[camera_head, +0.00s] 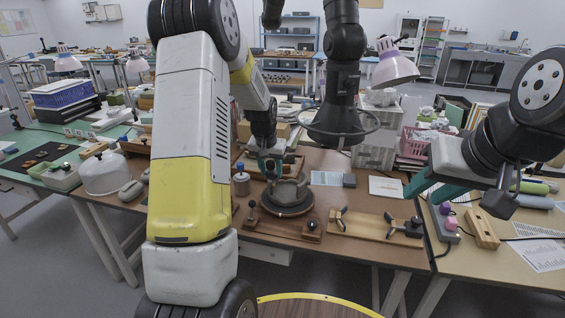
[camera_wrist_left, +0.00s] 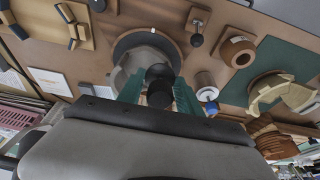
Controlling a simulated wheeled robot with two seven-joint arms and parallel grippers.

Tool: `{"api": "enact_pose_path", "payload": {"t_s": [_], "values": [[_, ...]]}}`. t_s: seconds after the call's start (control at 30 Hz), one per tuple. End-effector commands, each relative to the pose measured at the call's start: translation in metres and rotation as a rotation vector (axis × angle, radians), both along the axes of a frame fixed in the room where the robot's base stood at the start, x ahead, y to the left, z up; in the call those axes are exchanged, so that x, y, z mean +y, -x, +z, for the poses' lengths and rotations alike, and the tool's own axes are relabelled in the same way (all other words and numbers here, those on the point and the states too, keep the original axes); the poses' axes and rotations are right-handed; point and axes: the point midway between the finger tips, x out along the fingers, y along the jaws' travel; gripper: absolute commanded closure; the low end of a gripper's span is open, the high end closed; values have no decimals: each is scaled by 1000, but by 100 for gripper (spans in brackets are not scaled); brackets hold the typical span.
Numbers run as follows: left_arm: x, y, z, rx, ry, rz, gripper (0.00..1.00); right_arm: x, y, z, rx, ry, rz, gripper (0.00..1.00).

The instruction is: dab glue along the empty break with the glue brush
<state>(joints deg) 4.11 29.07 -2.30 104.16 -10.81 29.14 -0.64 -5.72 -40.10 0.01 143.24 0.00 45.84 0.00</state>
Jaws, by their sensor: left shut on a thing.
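The grey broken pot (camera_head: 287,192) stands on a dark round turntable (camera_head: 296,210) on the brown bench. My left gripper (camera_head: 270,168) is above the pot's rim. In the left wrist view, its teal fingers (camera_wrist_left: 159,92) are shut on a dark, round-ended handle, taken to be the glue brush (camera_wrist_left: 159,74). The pot (camera_wrist_left: 145,55) shows behind it; the brush tip and the empty break are hidden, so contact cannot be told. A small jar (camera_head: 241,182) stands left of the pot. My right gripper (camera_head: 434,190) is at the right, its teal fingers apart and empty.
A wooden board with clamps (camera_head: 375,228) lies right of the turntable. A pale curved sherd (camera_wrist_left: 272,90) rests on a green mat (camera_wrist_left: 285,62). A wooden ring (camera_wrist_left: 238,51) lies nearby. A lamp (camera_head: 394,66) stands behind on the right.

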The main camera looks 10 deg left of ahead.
Motion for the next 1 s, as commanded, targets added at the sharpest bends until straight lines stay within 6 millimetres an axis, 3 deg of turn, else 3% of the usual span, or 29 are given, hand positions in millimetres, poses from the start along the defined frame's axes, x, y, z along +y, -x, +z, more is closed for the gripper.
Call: {"api": "enact_pose_path", "payload": {"t_s": [1.0], "values": [[0, -11, -50, 1, 0, 1, 81, 0, 0, 0, 0, 0, 0, 64]]}}
